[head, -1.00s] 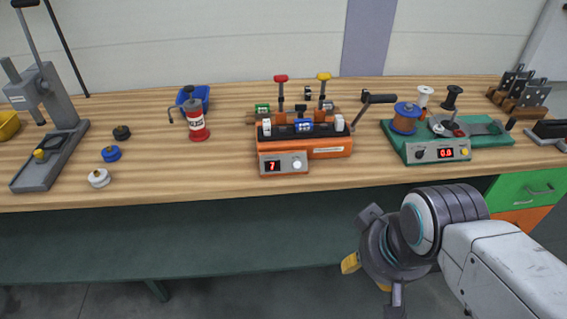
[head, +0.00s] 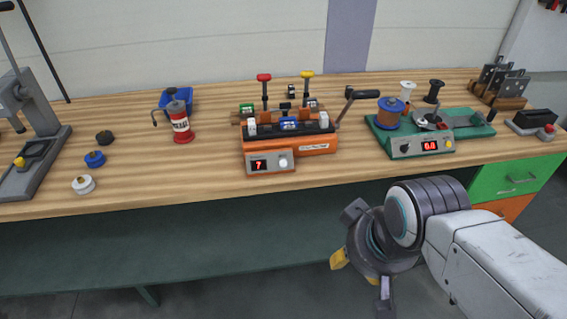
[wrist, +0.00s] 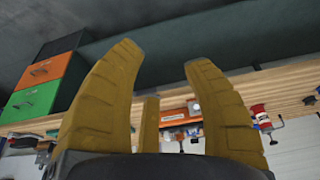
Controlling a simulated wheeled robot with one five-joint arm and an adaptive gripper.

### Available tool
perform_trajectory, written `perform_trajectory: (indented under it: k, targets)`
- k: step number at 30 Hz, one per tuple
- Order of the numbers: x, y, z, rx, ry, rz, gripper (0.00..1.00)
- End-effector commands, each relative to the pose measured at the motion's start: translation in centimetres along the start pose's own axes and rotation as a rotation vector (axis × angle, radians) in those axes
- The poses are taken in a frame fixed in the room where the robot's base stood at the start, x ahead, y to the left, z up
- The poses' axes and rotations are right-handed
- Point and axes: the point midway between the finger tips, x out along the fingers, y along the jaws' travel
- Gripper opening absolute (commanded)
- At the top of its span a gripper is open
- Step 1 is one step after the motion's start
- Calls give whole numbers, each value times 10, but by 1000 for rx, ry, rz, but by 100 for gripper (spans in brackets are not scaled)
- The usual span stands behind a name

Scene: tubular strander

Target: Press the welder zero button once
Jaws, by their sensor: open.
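The orange machine (head: 315,146), which I take for the welder, stands on the workbench near its front edge. Its front panel has a red display (head: 259,165) that seems to read 7, and a round white button (head: 283,162) to its right. My gripper (head: 362,275) is in front of the bench, below the top's edge and right of the button, well apart from it. In the wrist view my gripper (wrist: 162,60) is open with nothing between its yellow fingers. Part of the orange machine (wrist: 174,117) shows beyond them, upside down and partly hidden by the fingers.
A green machine (head: 405,148) with its own red display and a yellow button stands to the right. A red can (head: 181,128), several small caps and a grey lever press (head: 40,140) stand left. Green and orange drawers (head: 518,181) are under the bench's right end.

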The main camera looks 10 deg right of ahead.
Motion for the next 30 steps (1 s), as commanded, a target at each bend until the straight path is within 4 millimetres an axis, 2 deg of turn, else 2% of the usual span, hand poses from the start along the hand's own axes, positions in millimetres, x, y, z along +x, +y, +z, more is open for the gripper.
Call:
perform_trajectory:
  k: [2, 15, 30]
  targets:
    - [0, 0, 0, 0, 0, 0, 37]
    - [0, 0, 0, 0, 0, 0, 0]
    - [0, 0, 0, 0, 0, 0, 0]
